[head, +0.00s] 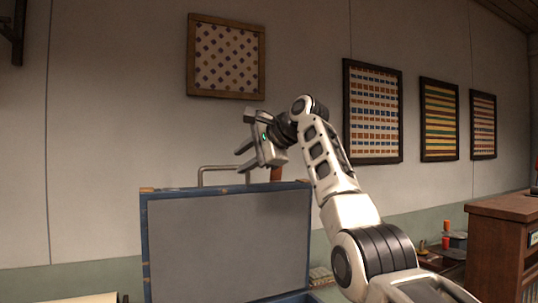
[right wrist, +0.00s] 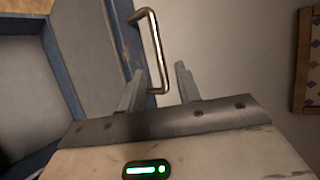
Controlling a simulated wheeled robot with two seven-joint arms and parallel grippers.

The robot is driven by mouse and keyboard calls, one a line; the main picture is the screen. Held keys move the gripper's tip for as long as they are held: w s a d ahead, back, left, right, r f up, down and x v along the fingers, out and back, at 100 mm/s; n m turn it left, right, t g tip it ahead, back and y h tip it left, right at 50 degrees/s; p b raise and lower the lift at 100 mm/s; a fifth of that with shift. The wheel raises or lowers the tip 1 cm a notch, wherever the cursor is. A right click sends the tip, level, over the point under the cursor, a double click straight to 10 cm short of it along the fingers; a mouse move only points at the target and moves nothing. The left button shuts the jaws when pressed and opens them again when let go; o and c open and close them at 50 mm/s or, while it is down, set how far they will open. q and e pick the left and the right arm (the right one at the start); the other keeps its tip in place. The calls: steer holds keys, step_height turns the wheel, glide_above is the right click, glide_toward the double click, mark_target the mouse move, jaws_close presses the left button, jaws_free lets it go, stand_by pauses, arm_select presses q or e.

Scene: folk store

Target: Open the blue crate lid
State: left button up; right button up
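The blue crate lid (head: 228,245) stands raised and roughly upright in the head view, its grey inner panel facing me inside a blue frame. A metal bar handle (head: 201,176) rises at its top edge. My right gripper (head: 242,160) is above the top edge, at the handle's right end. In the right wrist view its two fingers (right wrist: 160,85) are apart, with one end of the handle (right wrist: 157,45) appearing between them; contact is unclear. The lid's blue edge (right wrist: 122,40) shows there too. My left gripper is out of view.
A wooden cabinet (head: 495,240) stands at the right, with small items including a red spool (head: 446,242) near it. Framed patterned textiles (head: 226,57) hang on the wall behind the lid. A pale roll or sheet (head: 75,299) shows at the lower left.

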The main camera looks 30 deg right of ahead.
steer(key=b+v, duration=0.2)
steer(key=v, duration=0.7)
steer(key=shift+s+r, duration=0.15)
steer(key=shift+s, duration=0.1)
